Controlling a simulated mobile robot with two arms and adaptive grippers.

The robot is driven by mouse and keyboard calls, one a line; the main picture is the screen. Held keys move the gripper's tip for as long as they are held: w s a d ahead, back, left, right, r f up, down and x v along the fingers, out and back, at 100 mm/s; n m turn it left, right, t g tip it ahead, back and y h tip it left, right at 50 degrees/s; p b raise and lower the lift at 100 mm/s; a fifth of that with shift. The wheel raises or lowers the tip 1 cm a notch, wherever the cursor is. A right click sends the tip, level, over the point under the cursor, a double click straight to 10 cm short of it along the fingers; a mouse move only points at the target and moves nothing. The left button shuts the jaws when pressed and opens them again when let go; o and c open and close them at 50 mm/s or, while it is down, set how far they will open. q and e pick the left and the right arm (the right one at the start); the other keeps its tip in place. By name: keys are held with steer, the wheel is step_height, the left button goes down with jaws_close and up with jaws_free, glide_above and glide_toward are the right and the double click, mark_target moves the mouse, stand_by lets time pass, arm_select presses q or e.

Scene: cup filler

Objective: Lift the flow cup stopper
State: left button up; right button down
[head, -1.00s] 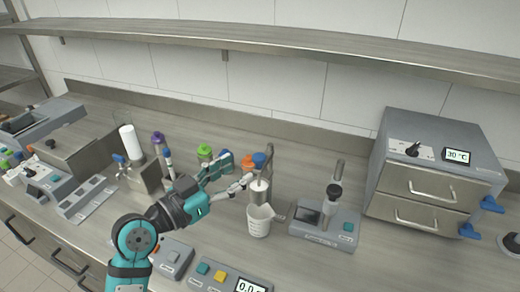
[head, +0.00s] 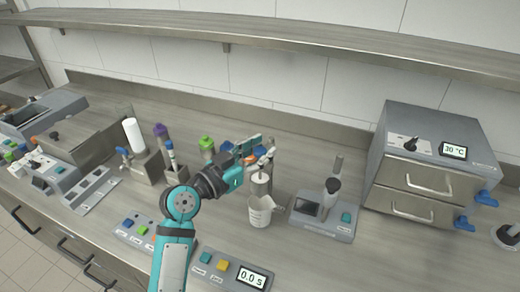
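The flow cup (head: 261,184) is a small metal cylinder held on a stand at the middle of the bench in the head view. A white measuring beaker (head: 260,212) stands under it. My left gripper (head: 266,154) reaches in from the left, and its fingertips are at the top of the flow cup, where the stopper would be. The fingers and the coloured caps behind them overlap, so the stopper is not clear to see. I cannot tell whether the fingers touch it or how far they are apart. My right gripper is not in view.
A bench device with a small screen (head: 322,217) stands right of the beaker. A grey oven with drawers (head: 428,170) is farther right. A timer box (head: 231,270) is in front. Green-capped (head: 206,147) and purple-capped (head: 161,134) bottles stand behind my arm. A steel shelf (head: 290,38) runs above.

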arm_select(q)
jaws_close()
steer(key=shift+w+d+f, duration=0.1)
steer(key=shift+d, duration=0.05)
steer(key=shift+w+r+p, duration=0.1)
steer(key=shift+r+p, duration=0.65)
steer(key=shift+r, duration=0.6)
steer(key=shift+c, duration=0.6)
jaws_free()
steer(key=o, duration=0.6)
steer(key=shift+s+a+r, duration=0.15)
steer(key=shift+s+a, duration=0.2)
steer(key=shift+s, duration=0.05)
steer(key=shift+w+d, duration=0.2)
steer(key=v, duration=1.2)
steer(key=shift+s, duration=0.1)
